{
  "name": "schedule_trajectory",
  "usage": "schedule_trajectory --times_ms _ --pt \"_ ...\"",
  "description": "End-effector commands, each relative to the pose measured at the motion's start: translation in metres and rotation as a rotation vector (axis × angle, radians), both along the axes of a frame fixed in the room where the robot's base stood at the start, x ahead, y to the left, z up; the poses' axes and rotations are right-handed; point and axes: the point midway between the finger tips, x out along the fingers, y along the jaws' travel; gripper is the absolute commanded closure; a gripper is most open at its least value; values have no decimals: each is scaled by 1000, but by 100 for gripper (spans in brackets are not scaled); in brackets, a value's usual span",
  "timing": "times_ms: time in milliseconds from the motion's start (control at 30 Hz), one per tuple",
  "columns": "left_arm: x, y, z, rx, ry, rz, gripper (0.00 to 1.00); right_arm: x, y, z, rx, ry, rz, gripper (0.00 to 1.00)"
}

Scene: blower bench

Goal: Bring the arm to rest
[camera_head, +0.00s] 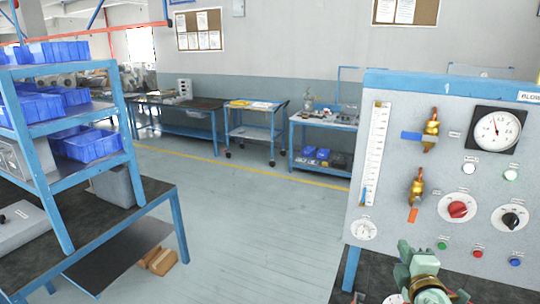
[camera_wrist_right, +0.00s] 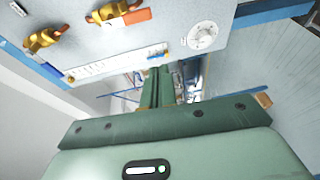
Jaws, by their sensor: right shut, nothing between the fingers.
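My right gripper (camera_head: 412,262) is green and shows at the bottom right of the head view, low in front of the blower panel (camera_head: 385,240). In the right wrist view the green fingers (camera_wrist_right: 158,82) are together with nothing between them. They are apart from the panel face (camera_wrist_right: 120,50), which fills the upper part of that view. My left gripper and arm are not in the head view.
The panel carries a round gauge (camera_head: 497,131), brass valves (camera_head: 431,130), a red knob (camera_head: 457,208) and a black knob (camera_head: 510,218). A blue rack with blue bins (camera_head: 92,145) stands at left. Open floor (camera_head: 250,220) lies between. Workbenches (camera_head: 190,120) line the back wall.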

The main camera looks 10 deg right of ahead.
Motion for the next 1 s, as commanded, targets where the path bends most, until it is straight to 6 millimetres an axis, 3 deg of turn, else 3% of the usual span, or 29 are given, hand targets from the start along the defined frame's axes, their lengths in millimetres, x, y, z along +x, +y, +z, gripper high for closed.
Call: schedule_trajectory --times_ms 100,300,633,767,1000 --pt "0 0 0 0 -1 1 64 -41 23 -38 144 112 -68 100" --pt "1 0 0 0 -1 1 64 -125 54 -86 385 319 -234 100" --pt "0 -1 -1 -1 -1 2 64 -245 85 -112 620 582 -484 100" --pt "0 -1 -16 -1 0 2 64 -233 92 -169 637 624 -466 100" --pt "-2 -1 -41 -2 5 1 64 -233 108 -275 698 721 -453 100"
